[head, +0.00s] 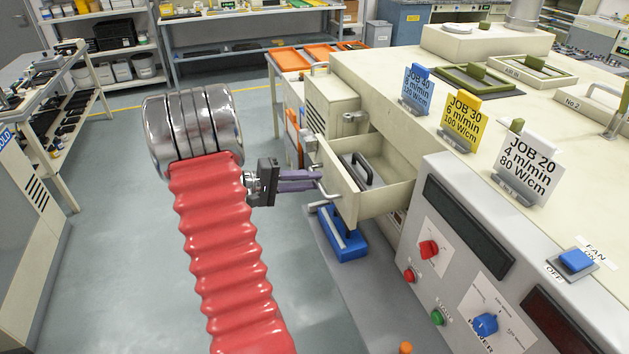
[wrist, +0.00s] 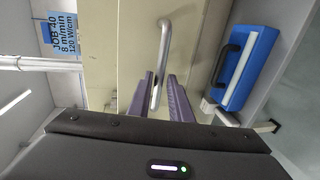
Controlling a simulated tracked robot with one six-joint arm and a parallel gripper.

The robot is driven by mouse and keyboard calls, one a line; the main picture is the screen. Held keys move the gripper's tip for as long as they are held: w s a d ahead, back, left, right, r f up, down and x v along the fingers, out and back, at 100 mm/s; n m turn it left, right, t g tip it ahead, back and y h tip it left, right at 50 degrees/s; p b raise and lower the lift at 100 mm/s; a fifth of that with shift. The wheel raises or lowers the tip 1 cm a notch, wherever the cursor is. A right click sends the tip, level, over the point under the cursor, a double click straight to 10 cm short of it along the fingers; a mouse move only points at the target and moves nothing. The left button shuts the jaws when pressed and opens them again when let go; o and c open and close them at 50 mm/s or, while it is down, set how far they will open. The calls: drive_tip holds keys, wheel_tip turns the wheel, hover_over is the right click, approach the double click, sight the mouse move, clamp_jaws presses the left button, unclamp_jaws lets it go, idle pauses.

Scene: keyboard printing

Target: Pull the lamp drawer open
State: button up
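The lamp drawer (head: 352,197) is a cream drawer pulled out from the side of the cream machine. A dark lamp part with a handle (head: 362,170) lies inside it. A bent metal bar handle (head: 326,190) is on the drawer front; it also shows in the wrist view (wrist: 163,45), running between my fingers. My gripper (head: 318,180) has purple fingers pointing at the drawer front. In the wrist view my gripper (wrist: 160,85) has one finger on each side of the bar, close together, and appears shut on it. The exact finger contact is hard to see.
A blue case (head: 347,240) sits below the drawer; it also shows in the wrist view (wrist: 243,65). Job cards, including a yellow one (head: 464,122), stand on the machine top. A control panel (head: 470,270) is at right. The floor (head: 110,220) at left is clear.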

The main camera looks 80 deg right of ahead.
drive_tip(key=v, duration=1.1)
drive_tip(key=shift+w+a, duration=0.25)
drive_tip(key=shift+w, duration=0.1)
drive_tip(key=a+f+n+t+y, duration=0.3)
drive_tip(key=a+f, duration=0.3)
drive_tip(key=f, duration=0.1)
drive_tip(key=w+a+r+n+t+y, duration=0.1)
drive_tip(key=w+a+n+t+y, duration=0.25)
drive_tip(key=a, duration=0.95)
drive_tip(key=w+a+r+n+t, duration=0.1)
drive_tip(key=w+a+r+t, duration=0.25)
drive_tip(key=a, duration=0.55)
drive_tip(key=w+a+r+n+t, duration=0.1)
drive_tip(key=w+a+r+t, duration=0.1)
drive_tip(key=w+a+t, duration=0.45)
drive_tip(key=s+a+r+n+t, duration=0.1)
drive_tip(key=a+r, duration=0.3)
drive_tip(key=a, duration=0.4)
drive_tip(key=s+a+r+n+t+y, duration=0.1)
drive_tip(key=s+a+r+n, duration=0.1)
drive_tip(key=a+r, duration=0.3)
drive_tip(key=a, duration=0.3)
drive_tip(key=shift+s+a+t, duration=0.15)
drive_tip(key=shift+a+t, duration=0.05)
drive_tip(key=shift+t, duration=0.15)
